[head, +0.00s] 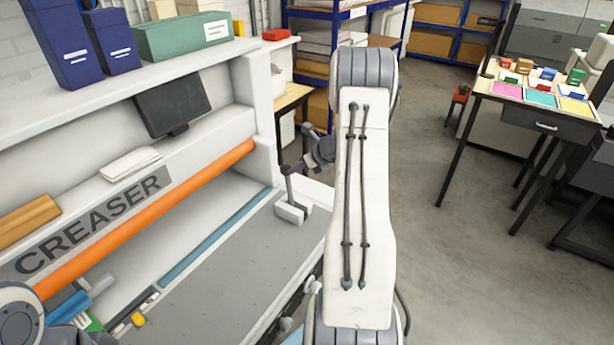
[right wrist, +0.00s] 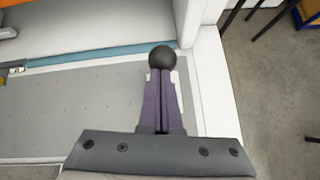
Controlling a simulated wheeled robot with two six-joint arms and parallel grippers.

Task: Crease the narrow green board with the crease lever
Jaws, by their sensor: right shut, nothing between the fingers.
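The crease lever (head: 290,190) stands on a white base at the right end of the creaser's grey bed, its dark knob on top. In the right wrist view the round black knob (right wrist: 162,57) shows at the tips of my right gripper (right wrist: 161,75). Its fingers are shut together with nothing between them. In the head view my right gripper (head: 303,166) is small, beside the lever's knob; I cannot tell whether they touch. A small green strip (head: 93,322), perhaps the narrow green board, shows at the lower left, mostly hidden. My left arm is there too; its fingers are not clear.
The creaser's orange bar (head: 150,215) spans above the bed (head: 235,285). A shelf above holds blue boxes (head: 55,40) and a green box (head: 182,37). A table (head: 505,108) with coloured sheets stands at the right. Open floor lies between.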

